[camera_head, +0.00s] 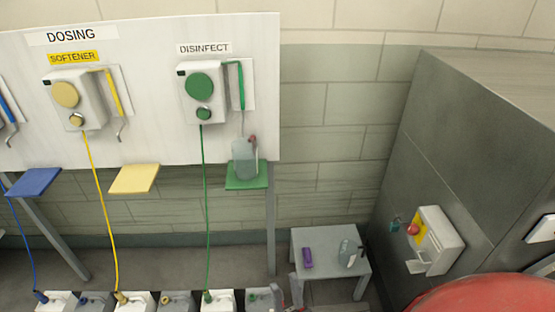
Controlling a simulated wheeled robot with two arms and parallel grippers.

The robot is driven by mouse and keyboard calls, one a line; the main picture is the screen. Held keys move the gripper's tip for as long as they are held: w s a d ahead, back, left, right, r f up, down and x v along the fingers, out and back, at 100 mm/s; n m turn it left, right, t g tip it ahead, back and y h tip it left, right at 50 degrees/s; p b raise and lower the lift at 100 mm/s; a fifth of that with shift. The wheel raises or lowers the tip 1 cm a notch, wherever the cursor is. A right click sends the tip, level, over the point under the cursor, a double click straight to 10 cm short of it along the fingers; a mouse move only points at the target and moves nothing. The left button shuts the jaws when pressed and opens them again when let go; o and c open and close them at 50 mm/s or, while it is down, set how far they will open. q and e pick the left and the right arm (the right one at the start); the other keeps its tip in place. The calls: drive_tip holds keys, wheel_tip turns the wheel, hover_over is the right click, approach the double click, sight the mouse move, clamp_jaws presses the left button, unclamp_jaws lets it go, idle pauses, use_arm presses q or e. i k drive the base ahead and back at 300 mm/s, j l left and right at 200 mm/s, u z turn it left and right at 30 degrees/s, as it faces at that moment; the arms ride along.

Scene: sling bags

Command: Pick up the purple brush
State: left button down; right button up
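The purple brush (307,257) lies on top of a small grey table (325,241), near its left side. It looks like a short purple block, and its bristles cannot be made out. Grey parts at the bottom edge, left of the table, seem to belong to my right gripper (288,297). They are small and cut off by the frame, so I cannot tell how far apart the fingers are. They are below and left of the brush and apart from it. My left gripper is not in view.
A clear bottle (347,253) stands right of the brush on the same table. A grey cabinet with a wall box (434,241) is to the right. A dosing board (140,90) with coloured shelves is at left, above several containers. A red rounded surface fills the bottom right.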

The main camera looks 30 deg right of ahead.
sight(307, 257)
drive_tip(key=j+z, duration=0.15)
drive_tip(key=z, duration=0.25)
drive_tip(key=j+z, duration=0.1)
drive_tip(key=z, duration=0.35)
drive_tip(key=j+z, duration=0.15)
drive_tip(key=z, duration=0.25)
